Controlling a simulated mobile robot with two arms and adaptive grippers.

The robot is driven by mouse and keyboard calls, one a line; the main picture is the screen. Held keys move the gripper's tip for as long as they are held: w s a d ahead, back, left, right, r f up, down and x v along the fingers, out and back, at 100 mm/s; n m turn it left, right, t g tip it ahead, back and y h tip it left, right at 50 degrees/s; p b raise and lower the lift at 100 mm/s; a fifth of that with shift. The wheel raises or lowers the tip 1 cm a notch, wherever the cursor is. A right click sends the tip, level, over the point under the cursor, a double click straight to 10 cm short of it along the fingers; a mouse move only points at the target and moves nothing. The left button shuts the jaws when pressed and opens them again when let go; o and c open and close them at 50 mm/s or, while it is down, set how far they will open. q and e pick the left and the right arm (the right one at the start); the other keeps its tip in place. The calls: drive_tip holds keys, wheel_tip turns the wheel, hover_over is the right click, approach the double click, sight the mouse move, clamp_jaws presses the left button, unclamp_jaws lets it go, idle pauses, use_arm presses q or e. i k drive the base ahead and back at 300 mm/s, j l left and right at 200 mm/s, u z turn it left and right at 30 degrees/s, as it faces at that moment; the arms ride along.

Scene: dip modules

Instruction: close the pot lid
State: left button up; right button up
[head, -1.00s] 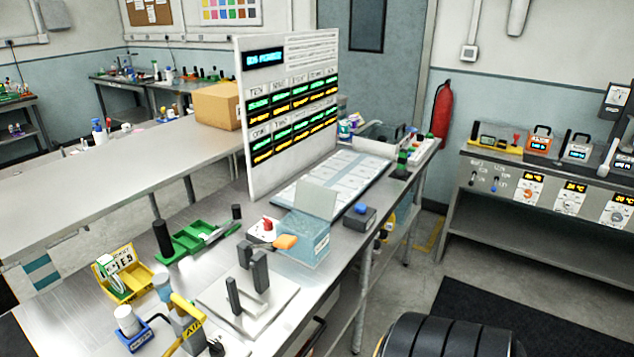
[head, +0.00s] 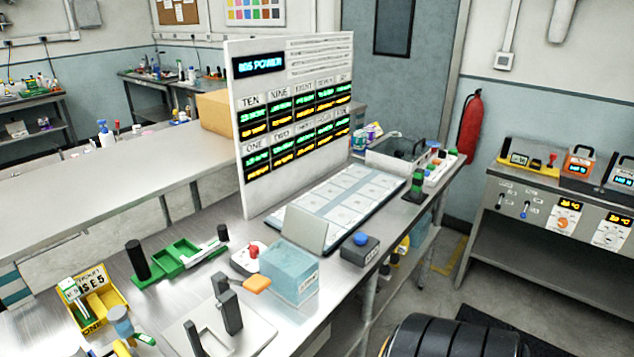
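A light-blue, box-shaped pot (head: 288,275) stands on the steel bench, just below the middle of the head view. A flat grey-green panel that looks like its lid (head: 305,228) stands up at its back edge, tilted and open. An orange paddle-shaped piece (head: 257,285) shows at the pot's left front side; I cannot tell whether it is joined to the pot. Neither of my grippers shows in the head view.
Left of the pot are a red-topped white switch box (head: 248,258), a green tray (head: 182,256) and a yellow bin (head: 97,297). A grey plate with dark posts (head: 228,310) is in front. A blue-button box (head: 360,250) stands right. A tall display board (head: 292,120) rises behind.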

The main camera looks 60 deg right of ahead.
sight(306, 229)
drive_tip(key=l+u, duration=0.1)
drive_tip(key=l, duration=0.3)
drive_tip(key=k+l, duration=0.1)
drive_tip(key=l, duration=0.35)
drive_tip(key=k+l+u, duration=0.15)
drive_tip(key=l, duration=0.65)
drive_tip(key=k+l+u, duration=0.15)
drive_tip(key=l, duration=0.25)
drive_tip(key=k+l, duration=0.1)
drive_tip(key=l, duration=0.3)
drive_tip(key=k+l+u, duration=0.15)
drive_tip(key=l, duration=0.25)
drive_tip(key=i, duration=0.05)
